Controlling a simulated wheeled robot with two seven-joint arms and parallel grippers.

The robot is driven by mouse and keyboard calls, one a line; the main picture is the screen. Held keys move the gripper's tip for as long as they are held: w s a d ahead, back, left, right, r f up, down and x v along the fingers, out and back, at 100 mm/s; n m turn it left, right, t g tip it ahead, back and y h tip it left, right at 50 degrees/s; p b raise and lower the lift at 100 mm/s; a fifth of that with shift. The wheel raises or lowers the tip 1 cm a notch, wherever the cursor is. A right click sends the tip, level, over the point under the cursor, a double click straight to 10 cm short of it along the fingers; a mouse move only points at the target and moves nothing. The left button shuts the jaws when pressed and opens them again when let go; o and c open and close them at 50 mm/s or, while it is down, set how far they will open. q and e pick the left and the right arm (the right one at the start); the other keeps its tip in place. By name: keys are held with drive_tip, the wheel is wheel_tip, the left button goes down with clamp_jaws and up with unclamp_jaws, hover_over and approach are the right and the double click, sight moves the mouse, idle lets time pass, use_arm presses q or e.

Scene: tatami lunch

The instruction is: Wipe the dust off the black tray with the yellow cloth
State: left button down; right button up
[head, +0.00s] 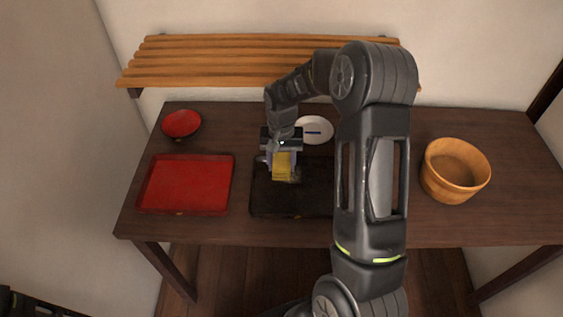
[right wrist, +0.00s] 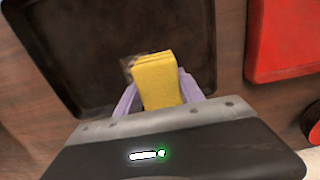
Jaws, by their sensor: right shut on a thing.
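The black tray (head: 290,205) lies on the dark wooden table, in the middle of the head view. It also fills the upper middle of the right wrist view (right wrist: 70,45). My right gripper (head: 281,163) is over the tray's back left part. It is shut on the folded yellow cloth (head: 282,168), which also shows between the fingers in the right wrist view (right wrist: 155,82). A pale dusty smudge (right wrist: 128,65) shows beside the cloth. My right arm hides the tray's right part in the head view. My left gripper is not in view.
A red tray (head: 186,184) lies left of the black tray, with a red bowl (head: 181,123) behind it. A white plate (head: 316,128) stands behind the black tray. A wooden tub (head: 454,172) stands at the right. A slatted shelf (head: 250,62) runs along the wall.

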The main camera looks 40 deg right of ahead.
sight(295, 172)
drive_tip(key=shift+f, duration=0.3)
drive_tip(key=shift+d, duration=0.1)
drive_tip(key=shift+s+d+r, duration=0.15)
drive_tip(key=shift+s+d, duration=1.05)
drive_tip(key=shift+d, duration=0.3)
drive_tip(key=shift+f+b, duration=0.2)
drive_tip(key=shift+b, duration=0.15)
drive_tip(key=shift+w+a+r, duration=0.1)
drive_tip(key=shift+w+a, duration=0.55)
drive_tip(key=shift+a, duration=0.2)
drive_tip(key=shift+w+a+r, duration=0.1)
drive_tip(key=shift+w+a, duration=0.5)
drive_tip(key=shift+a, duration=0.2)
